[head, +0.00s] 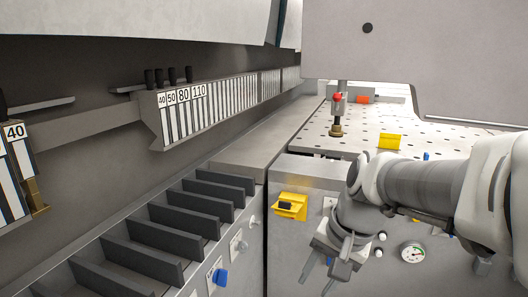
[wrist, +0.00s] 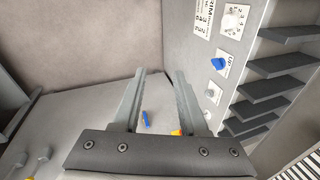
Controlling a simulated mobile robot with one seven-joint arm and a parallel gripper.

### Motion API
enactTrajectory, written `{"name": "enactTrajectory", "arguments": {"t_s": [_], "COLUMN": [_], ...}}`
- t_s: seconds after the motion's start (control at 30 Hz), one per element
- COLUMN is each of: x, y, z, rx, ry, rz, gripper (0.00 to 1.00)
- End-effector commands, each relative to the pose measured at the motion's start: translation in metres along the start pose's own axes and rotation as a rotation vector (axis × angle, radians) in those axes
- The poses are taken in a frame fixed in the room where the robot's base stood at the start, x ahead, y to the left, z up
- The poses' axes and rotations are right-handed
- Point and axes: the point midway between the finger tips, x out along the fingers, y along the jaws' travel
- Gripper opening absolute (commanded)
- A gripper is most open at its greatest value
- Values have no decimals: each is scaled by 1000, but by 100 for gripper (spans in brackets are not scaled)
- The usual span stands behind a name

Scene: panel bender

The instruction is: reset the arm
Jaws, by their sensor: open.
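My gripper (head: 316,282) hangs at the lower middle of the head view, in front of the machine's grey front panel. My arm reaches in from the right edge. In the wrist view my gripper (wrist: 160,73) has its two fingers apart, with nothing held between them. A small blue part (wrist: 145,118) and a bit of yellow show beyond the gap between the fingers, not touching them.
A slotted rack (head: 190,208) and a blue knob (head: 221,277) are at lower left. A yellow holder (head: 290,206) and a gauge (head: 413,252) are on the panel. A perforated table (head: 360,143) lies behind, under a large grey housing (head: 400,45).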

Motion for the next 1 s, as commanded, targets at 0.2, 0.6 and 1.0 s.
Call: {"name": "enactTrajectory", "arguments": {"t_s": [0.2,0.6,1.0], "x": [-31,-65,-153], "y": [32,74,47], "z": [32,66,60], "rx": [-240,-556,-546], "ry": [162,362,355], "rz": [61,145,144], "gripper": [42,42,42]}}
